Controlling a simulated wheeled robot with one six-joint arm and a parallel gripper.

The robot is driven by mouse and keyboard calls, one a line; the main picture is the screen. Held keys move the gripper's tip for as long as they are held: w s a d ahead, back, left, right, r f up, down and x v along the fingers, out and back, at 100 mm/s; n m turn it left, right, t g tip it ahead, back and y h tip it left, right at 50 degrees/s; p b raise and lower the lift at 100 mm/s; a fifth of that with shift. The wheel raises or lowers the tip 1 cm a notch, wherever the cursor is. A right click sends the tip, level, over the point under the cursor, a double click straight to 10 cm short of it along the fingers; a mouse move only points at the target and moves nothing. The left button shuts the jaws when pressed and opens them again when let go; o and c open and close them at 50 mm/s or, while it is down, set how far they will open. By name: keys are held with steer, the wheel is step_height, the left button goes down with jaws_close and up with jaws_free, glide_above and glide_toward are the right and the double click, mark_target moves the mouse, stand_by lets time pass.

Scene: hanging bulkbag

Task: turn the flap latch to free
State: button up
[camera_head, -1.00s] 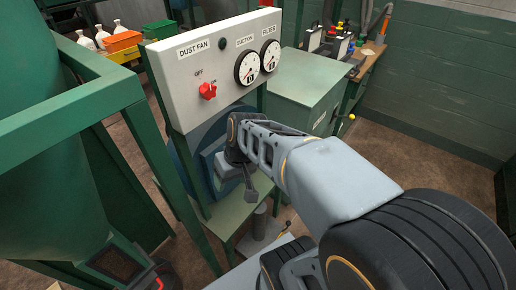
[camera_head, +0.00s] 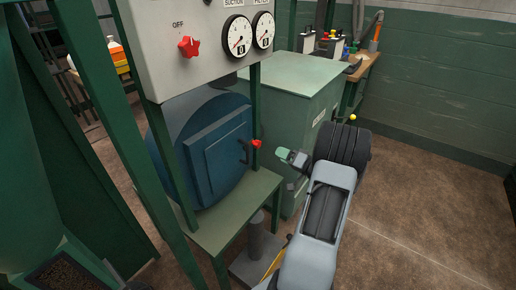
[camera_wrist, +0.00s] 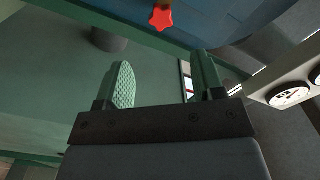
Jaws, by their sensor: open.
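A blue round drum (camera_head: 190,130) with a square flap sits on a green stand. At the flap's right edge is a dark latch handle with a red star-shaped knob (camera_head: 256,143). I take the red knob (camera_wrist: 161,18) at the top of the wrist view to be the same one. My gripper (camera_head: 285,156) is to the right of the knob in the head view, apart from it. In the wrist view my gripper (camera_wrist: 165,78) has its two green fingers spread with nothing between them. The knob lies beyond the fingertips.
A grey panel (camera_head: 158,55) with a red switch (camera_head: 188,46) and gauges (camera_head: 237,36) hangs above the drum. Green posts stand in front of it. A green cabinet (camera_head: 300,85) is behind my gripper. Open floor (camera_head: 420,200) lies to the right.

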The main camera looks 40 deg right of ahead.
mark_target(259, 145)
steer(key=x, duration=1.2)
steer(key=shift+a, duration=0.15)
steer(key=shift+s, duration=0.1)
steer(key=shift+c, duration=0.2)
steer(key=c, duration=0.9)
